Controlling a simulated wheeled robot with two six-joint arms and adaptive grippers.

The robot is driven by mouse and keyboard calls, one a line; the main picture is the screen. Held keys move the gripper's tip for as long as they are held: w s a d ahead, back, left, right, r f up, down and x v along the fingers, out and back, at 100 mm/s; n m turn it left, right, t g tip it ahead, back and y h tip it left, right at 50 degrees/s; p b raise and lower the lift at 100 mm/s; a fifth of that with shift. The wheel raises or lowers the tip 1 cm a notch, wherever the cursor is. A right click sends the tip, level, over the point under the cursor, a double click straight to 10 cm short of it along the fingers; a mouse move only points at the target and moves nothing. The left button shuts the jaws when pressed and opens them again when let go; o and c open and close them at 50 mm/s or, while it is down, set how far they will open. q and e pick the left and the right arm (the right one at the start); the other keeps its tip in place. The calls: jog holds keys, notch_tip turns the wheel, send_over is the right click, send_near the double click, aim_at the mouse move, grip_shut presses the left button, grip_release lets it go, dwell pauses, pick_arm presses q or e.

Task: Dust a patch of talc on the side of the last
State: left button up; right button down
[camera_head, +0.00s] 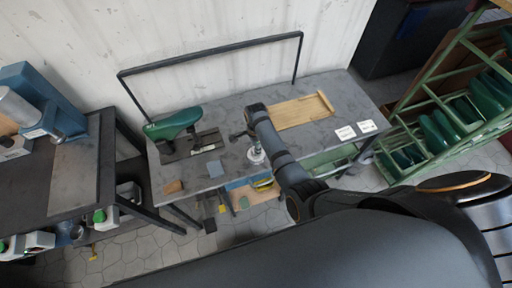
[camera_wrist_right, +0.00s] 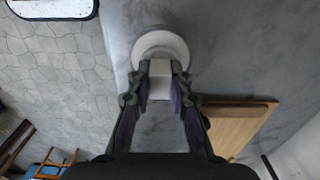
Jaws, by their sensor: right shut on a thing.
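The green last (camera_head: 174,123) lies on its side on a dark stand (camera_head: 194,146) at the left of the grey bench. My right gripper (camera_head: 251,139) is over the bench, to the right of the last and apart from it. In the right wrist view my right gripper (camera_wrist_right: 160,80) is shut on the pale square handle of a white round-based piece (camera_wrist_right: 160,44), apparently the talc puff. This piece also shows in the head view (camera_head: 257,155), low over or on the bench; I cannot tell which. No talc patch is discernible on the last. My left gripper is out of view.
A wooden board (camera_head: 302,111) and two white cards (camera_head: 345,132) lie to the right on the bench. A grey square (camera_head: 215,169) and a brown block (camera_head: 174,186) lie near its front edge. A black frame (camera_head: 215,54) rises behind. A green rack (camera_head: 410,115) stands at right.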

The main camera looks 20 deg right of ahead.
jog(key=shift+f, duration=0.3)
jog(key=shift+s+f, duration=0.1)
dwell(1.5)
notch_tip(320, 180, up, 7)
jog(key=p, duration=0.8)
dwell(0.3)
